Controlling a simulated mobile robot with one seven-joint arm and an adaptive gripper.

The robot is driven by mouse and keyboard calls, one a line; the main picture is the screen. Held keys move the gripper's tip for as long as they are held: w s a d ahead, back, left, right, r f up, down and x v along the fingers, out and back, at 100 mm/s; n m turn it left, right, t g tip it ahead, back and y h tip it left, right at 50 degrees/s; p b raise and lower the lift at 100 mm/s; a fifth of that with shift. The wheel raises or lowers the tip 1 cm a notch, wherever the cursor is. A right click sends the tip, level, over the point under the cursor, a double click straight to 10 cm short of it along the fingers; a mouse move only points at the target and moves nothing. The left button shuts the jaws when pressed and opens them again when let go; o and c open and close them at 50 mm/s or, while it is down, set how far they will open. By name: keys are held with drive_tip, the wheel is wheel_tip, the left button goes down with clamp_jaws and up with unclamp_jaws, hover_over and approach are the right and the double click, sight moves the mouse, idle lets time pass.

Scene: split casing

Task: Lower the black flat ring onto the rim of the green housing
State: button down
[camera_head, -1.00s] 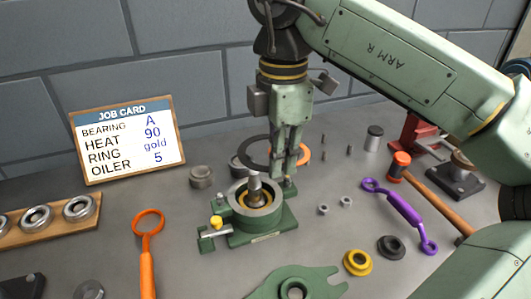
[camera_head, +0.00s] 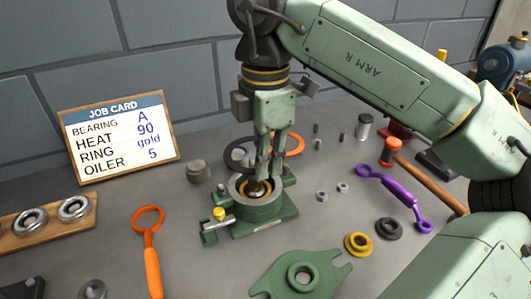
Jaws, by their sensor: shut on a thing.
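The black flat ring (camera_head: 229,157) is held out from the left side of my gripper (camera_head: 267,172), which is shut on its right edge. The fingers partly hide that edge. In the picture the ring shows above and slightly left of the green housing (camera_head: 261,211), apart from its rim. How high it hangs is hard to judge. The housing stands upright on the bench, open at the top, with a gold ring and a shaft inside. My fingers cover part of the shaft and of the far side of the rim.
A grey round part shows through the ring. An orange ring (camera_head: 296,144) lies behind my gripper, and a grey cylinder (camera_head: 198,171) stands left of it. A yellow-topped oiler (camera_head: 218,213) sits at the housing's left. A green cover (camera_head: 300,277) lies in front.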

sight(265, 201)
drive_tip(key=shift+f, duration=0.15)
drive_tip(key=shift+f, duration=0.15)
drive_tip(key=shift+f+b, duration=2.75)
drive_tip(key=shift+f, duration=0.45)
drive_tip(key=shift+f, duration=0.15)
drive_tip(key=c, duration=1.6)
unclamp_jaws()
drive_tip(key=shift+o, duration=0.2)
